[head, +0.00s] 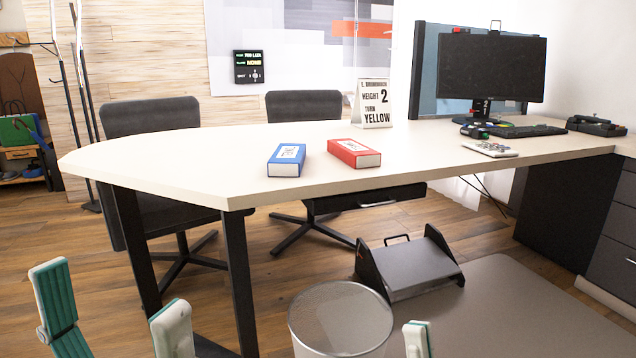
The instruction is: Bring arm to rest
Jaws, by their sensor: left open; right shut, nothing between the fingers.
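My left gripper (110,287) is at the lower left of the head view, its two pale, green-padded fingers wide apart with nothing between them. It is in front of the desk's near left leg, over the floor side. My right gripper (418,338) shows only as a pale fingertip at the bottom edge, just right of the mesh bin. It is shut and holds nothing that I can see; the rest of it is out of frame. Both grippers appear lower in the picture than the desk top (220,165).
A blue box (287,160) and a red box (354,153) lie on the desk near its front edge. A mesh bin (340,318) stands close between my grippers. A black tray (410,265) is behind it. Desk leg (240,285) stands right of my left gripper.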

